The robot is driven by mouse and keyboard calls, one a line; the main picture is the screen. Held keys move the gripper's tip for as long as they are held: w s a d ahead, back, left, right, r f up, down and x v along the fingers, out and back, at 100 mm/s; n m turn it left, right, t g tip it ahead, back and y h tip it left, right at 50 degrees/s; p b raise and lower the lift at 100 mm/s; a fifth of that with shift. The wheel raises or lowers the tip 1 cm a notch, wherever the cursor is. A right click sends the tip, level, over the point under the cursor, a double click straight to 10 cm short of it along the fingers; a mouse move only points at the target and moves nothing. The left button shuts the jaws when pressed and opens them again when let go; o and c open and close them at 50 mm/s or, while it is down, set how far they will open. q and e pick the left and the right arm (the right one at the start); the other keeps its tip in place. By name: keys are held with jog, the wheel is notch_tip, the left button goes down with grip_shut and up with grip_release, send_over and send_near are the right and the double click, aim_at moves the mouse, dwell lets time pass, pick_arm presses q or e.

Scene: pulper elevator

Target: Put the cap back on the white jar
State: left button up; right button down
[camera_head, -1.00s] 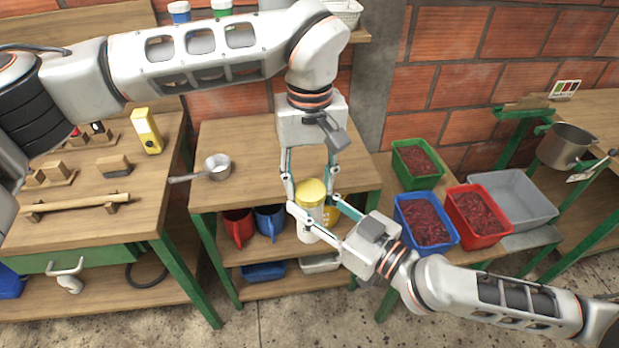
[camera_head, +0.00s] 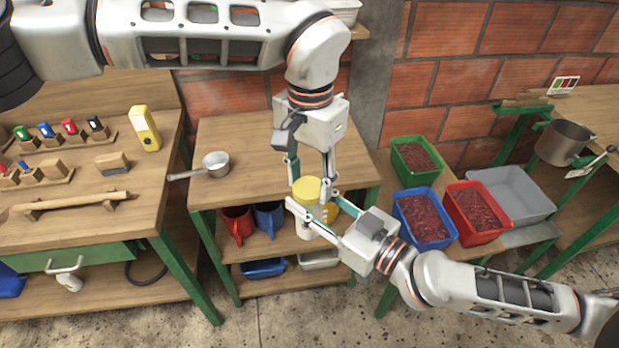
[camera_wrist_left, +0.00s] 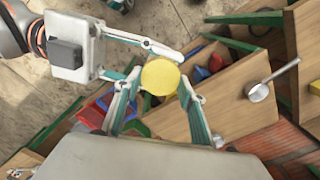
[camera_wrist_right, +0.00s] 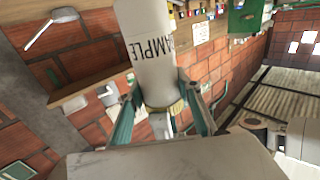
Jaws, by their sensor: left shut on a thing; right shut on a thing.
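The white jar (camera_head: 304,232) is upright in the head view, partly hidden by my fingers; its printed body (camera_wrist_right: 150,45) fills the middle of the right wrist view. My right gripper (camera_head: 312,204) is shut around its upper part. The round yellow cap (camera_head: 307,189) is on top of the jar; it also shows in the left wrist view (camera_wrist_left: 160,76). My left gripper (camera_head: 311,177) comes from above and is shut on the cap, with a finger on either side. The cap's ridged rim (camera_wrist_right: 166,109) shows at the jar's end in the right wrist view. I cannot tell whether it is fully seated.
A saucepan (camera_head: 215,164) sits at the tabletop's left. Crates with red contents, one blue (camera_head: 428,243), stand to the right.

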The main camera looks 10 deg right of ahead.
pick_arm(q)
jog(key=o, duration=0.7)
jog(key=shift+c, duration=0.2)
jog(key=shift+c, duration=0.4)
